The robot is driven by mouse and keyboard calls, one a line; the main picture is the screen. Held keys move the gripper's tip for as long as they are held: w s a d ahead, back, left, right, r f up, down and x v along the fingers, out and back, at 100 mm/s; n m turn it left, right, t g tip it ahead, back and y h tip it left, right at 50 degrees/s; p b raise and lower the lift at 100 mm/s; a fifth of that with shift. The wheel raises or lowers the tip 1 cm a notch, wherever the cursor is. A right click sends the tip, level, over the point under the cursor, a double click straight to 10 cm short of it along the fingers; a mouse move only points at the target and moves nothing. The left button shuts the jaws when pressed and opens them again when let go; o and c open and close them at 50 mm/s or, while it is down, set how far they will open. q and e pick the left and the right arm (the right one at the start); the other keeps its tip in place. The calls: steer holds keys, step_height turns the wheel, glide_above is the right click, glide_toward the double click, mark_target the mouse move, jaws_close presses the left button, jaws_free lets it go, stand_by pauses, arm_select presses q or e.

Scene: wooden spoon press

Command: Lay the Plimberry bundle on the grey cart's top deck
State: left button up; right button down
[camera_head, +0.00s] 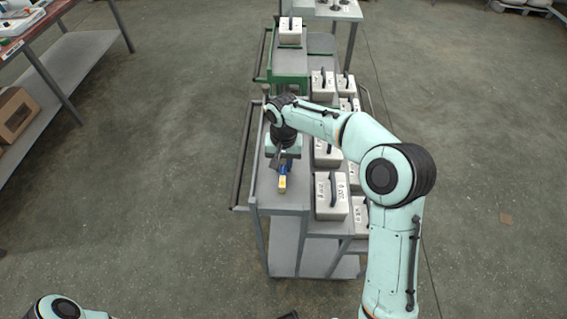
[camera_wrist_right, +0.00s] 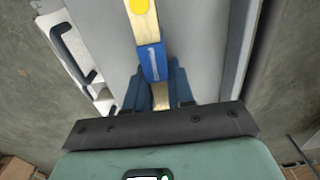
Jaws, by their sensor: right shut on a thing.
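The Plimberry bundle (camera_head: 282,183) is a pale wooden bundle with a blue band and a yellow dot on it. In the right wrist view the bundle (camera_wrist_right: 147,28) runs up and away from between the fingers. My right gripper (camera_head: 283,165) is shut on it, pointing down over the grey cart's top deck (camera_head: 265,190). The deck (camera_wrist_right: 205,40) also shows behind the bundle in the right wrist view. I cannot tell whether the bundle touches the deck.
Several white cases with dark handles (camera_head: 330,195) stand right beside the deck, near my right arm. A green cart (camera_head: 290,62) with another case is behind. A red-topped bench (camera_head: 40,30) stands at left. The deck around the bundle looks clear.

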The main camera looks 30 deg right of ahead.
steer(key=shift+f, duration=0.15)
steer(key=c, duration=1)
jaws_free()
arm_select(q)
steer(key=shift+w+r+p, duration=0.3)
steer(key=shift+r+p, duration=0.2)
steer(key=shift+r, duration=0.1)
steer(key=shift+w+r+p, duration=0.3)
steer(key=shift+r+p, duration=0.15)
steer(key=shift+r, duration=0.1)
arm_select(e)
step_height(320, 180, up, 12)
steer(key=shift+r, duration=0.15)
